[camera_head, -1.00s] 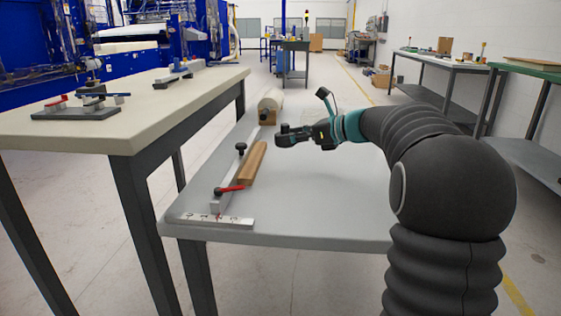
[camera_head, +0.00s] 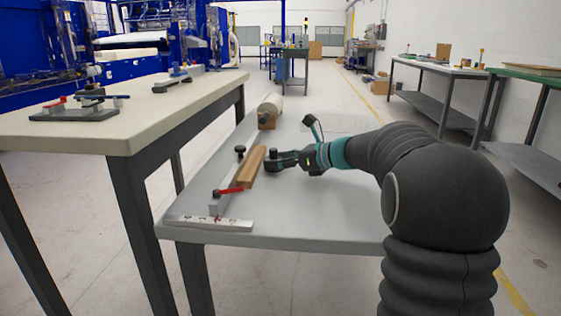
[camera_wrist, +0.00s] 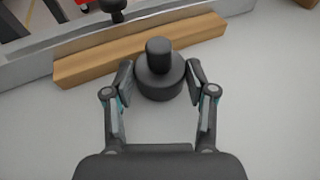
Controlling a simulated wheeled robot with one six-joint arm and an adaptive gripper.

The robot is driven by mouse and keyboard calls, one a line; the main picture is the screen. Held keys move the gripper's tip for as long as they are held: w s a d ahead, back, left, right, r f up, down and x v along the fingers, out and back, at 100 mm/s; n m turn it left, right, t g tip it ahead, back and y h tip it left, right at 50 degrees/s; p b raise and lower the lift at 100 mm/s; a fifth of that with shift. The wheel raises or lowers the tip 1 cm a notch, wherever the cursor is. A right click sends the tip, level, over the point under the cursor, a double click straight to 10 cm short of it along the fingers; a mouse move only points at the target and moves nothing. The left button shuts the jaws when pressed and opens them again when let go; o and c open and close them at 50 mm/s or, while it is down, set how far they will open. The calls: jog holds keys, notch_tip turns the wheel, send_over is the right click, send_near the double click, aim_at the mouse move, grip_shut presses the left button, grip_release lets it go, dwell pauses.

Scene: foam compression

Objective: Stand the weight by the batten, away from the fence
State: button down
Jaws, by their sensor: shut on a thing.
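The weight (camera_wrist: 160,82) is a dark cylinder with a knob on top, upright between my gripper's fingers (camera_wrist: 160,80). It also shows in the head view (camera_head: 271,154). My gripper (camera_head: 278,161) is shut on it. The batten (camera_head: 250,168), a long wooden bar, lies along the fence (camera_head: 227,182), a pale grey rail. In the wrist view the batten (camera_wrist: 90,66) lies just beyond the weight, between it and the fence (camera_wrist: 25,72). The weight is on the batten's side away from the fence. I cannot tell whether it touches the batten or the table.
A red-handled clamp (camera_head: 228,190) and a black knob (camera_head: 240,149) sit on the fence. A marked metal strip (camera_head: 208,224) lies at the table's near edge. The grey table (camera_head: 310,215) is clear to the right.

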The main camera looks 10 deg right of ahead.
jog(key=shift+f, duration=0.1)
jog(key=shift+c, duration=1.8)
grip_release()
jog(key=v, duration=1.2)
jog(key=shift+d+p, duration=0.1)
jog(key=shift+p, duration=0.3)
